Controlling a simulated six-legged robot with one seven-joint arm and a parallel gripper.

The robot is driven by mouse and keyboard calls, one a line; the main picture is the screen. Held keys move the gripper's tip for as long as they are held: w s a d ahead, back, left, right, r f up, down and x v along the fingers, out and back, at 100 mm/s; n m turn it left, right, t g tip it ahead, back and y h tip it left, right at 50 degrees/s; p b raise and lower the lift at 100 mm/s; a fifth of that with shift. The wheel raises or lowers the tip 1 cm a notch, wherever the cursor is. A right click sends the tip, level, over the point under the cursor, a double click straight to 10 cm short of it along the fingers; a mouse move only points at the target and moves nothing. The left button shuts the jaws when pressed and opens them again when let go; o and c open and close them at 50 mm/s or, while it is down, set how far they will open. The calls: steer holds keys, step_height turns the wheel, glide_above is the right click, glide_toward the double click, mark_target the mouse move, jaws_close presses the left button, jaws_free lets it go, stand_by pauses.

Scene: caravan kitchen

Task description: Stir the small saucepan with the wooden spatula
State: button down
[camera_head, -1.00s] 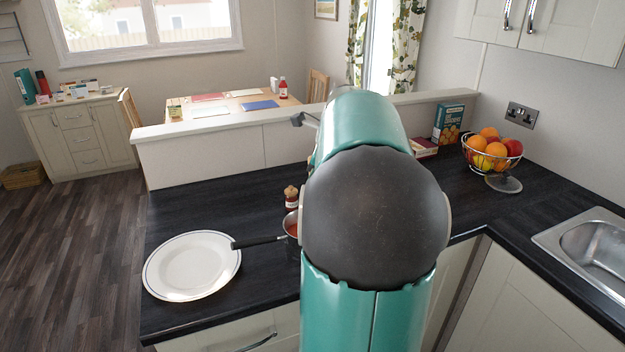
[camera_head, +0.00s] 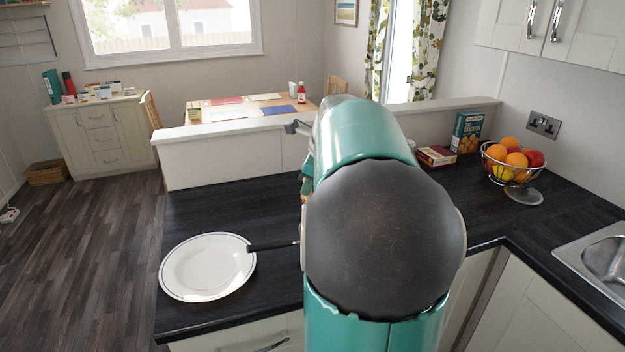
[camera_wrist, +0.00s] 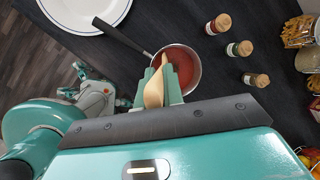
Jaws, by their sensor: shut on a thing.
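The small saucepan (camera_wrist: 187,66) stands on the dark worktop, with red sauce in it, in the wrist view. Its black handle (camera_wrist: 121,37) points to the upper left there; in the head view the handle (camera_head: 272,245) shows beside my arm, which hides the pan itself. The wooden spatula (camera_wrist: 154,92) is between the fingers of my gripper (camera_wrist: 163,88). My gripper is shut on it, over the near edge of the pan. The spatula's far end reaches toward the sauce; I cannot tell how deep it is.
A white plate (camera_head: 207,267) lies left of the pan handle. Several small spice jars (camera_wrist: 239,49) stand right of the pan in the wrist view. A fruit bowl (camera_head: 513,165), a box (camera_head: 466,132) and the sink (camera_head: 598,262) are to the right.

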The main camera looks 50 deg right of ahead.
steer(key=shift+s, duration=2.05)
step_height(320, 180, up, 11)
steer(key=w+d, duration=0.2)
